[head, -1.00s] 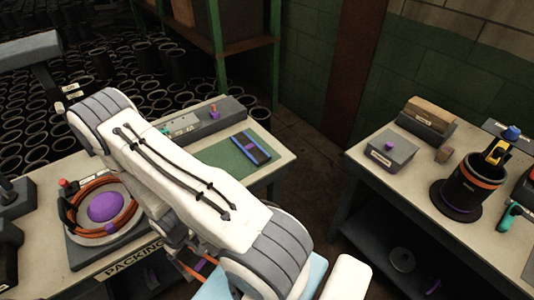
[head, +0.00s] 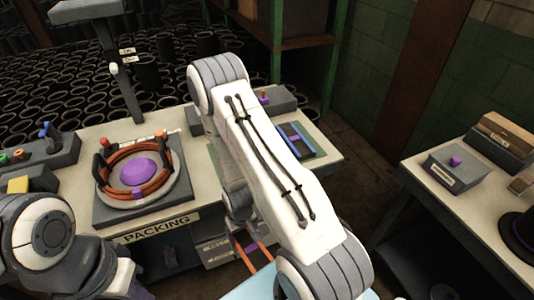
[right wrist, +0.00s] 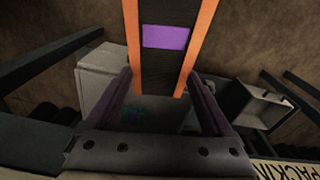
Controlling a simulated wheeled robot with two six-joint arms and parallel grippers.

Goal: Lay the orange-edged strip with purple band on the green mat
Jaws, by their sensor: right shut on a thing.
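The orange-edged strip with purple band (right wrist: 165,38) is dark, with orange long edges. My right gripper (right wrist: 160,82) is shut on its near end, and the strip reaches away between the fingers. In the head view the strip (head: 251,250) shows partly below my right arm, in front of the packing table's front edge. The green mat (head: 325,148) lies on the right part of that table, largely hidden by my arm. A blue-edged strip with a purple band (head: 295,140) lies on it. My left arm shows at the lower left, but its gripper is not visible.
The packing table (head: 88,140) also holds a fixture with an orange ring and purple dome (head: 138,172), left of my right arm. A grey block (head: 270,98) stands behind the mat. Another table at right carries a grey box (head: 455,167).

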